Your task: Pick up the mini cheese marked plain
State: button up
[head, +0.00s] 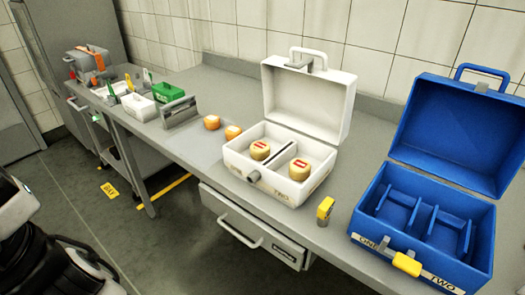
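Two small pale-yellow cheeses with red labels sit in the open white case, one in the left compartment (260,149) and one in the right compartment (299,170). Two small orange rounds lie on the counter left of the case, one farther left (211,122) and one close to the case (233,132). The lettering on all of them is too small to read, so I cannot tell which is marked plain. My gripper is not in view; only part of my own body shows at the lower left.
An open white case (289,207) and an open, empty blue case (477,243) stand on the grey counter (335,240). A small yellow object (325,209) lies between them. Farther left are a metal holder (181,113), a white bin (138,107) and a green bin (168,92).

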aim_at(260, 150)
jog(key=i+j+z, duration=0.1)
jog(key=j, duration=0.2)
jog(key=i+j+z, duration=0.15)
jog(key=j, duration=0.15)
jog(key=j+z, duration=0.1)
jog(key=j, duration=0.2)
jog(key=i+j+z, duration=0.25)
jog(key=j, duration=0.3)
jog(key=i, duration=0.1)
